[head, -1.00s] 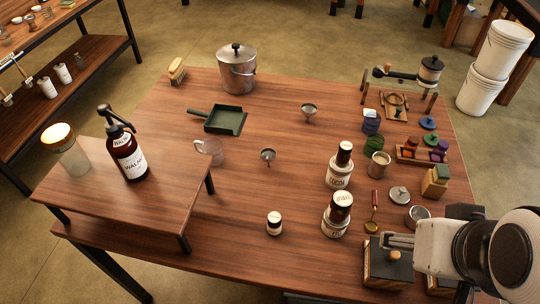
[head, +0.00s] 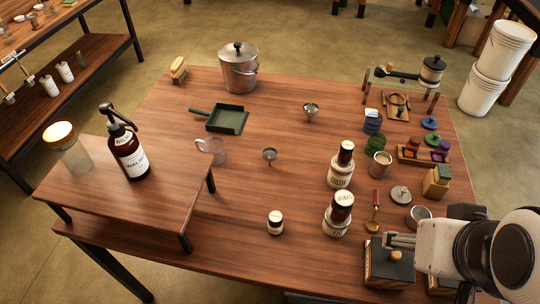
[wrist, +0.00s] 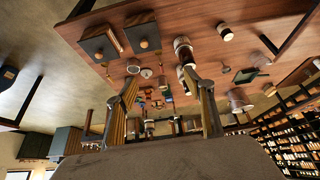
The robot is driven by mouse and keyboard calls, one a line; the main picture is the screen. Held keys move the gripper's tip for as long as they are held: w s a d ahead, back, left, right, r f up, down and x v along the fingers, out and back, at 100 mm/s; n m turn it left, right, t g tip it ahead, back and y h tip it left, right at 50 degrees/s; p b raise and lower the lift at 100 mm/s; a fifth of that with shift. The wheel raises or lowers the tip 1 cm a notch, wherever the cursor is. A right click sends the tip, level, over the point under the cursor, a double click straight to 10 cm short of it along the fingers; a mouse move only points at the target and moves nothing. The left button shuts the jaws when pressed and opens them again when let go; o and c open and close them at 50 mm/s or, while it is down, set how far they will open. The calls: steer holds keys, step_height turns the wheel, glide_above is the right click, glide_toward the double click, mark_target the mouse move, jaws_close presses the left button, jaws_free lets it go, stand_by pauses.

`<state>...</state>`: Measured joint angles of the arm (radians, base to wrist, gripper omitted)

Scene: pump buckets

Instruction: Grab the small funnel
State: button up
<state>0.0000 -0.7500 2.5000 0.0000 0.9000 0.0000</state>
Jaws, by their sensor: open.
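Two metal funnels stand on the wooden table in the head view. The nearer funnel (head: 269,155) looks smaller and sits near the table's middle. The other funnel (head: 311,110) looks slightly larger and stands farther back and to the right. My gripper (head: 398,241) is at the lower right, over the dark box with a wooden knob, far to the right of and nearer than both funnels. In the wrist view my gripper (wrist: 161,80) has its two fingers spread apart with nothing held between them.
A small jar (head: 275,223) is in front of the nearer funnel. Table around the funnels is clear.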

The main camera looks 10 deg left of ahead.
steer(key=w+a+f+n+t, duration=0.1)
steer(key=w+a, duration=0.1)
steer(key=w, duration=0.6)
steer(key=w+a+f+n+t, duration=0.1)
steer(key=w+a, duration=0.1)
steer(key=w, duration=0.5)
steer(key=n+t+y, duration=0.2)
steer(key=t+y, duration=0.1)
steer(key=y, duration=0.1)
glide_toward(272, 158)
steer(key=w+d+r, duration=0.4)
steer(key=d+r, duration=0.2)
steer(key=d, duration=0.2)
steer(key=a+f+n+y, duration=0.1)
steer(key=a+f, duration=0.2)
steer(key=f, duration=0.1)
steer(key=a+f+t+y, duration=0.1)
steer(key=a+f, duration=0.3)
steer(key=shift+a+n, duration=0.15)
steer(key=shift+n, duration=0.25)
steer(key=shift+s+a+f+y, duration=0.25)
steer(key=shift+a+f+y, duration=0.15)
steer(key=shift+a+f, duration=0.25)
steer(key=shift+x, duration=1.3)
steer(key=shift+w+f, duration=0.1)
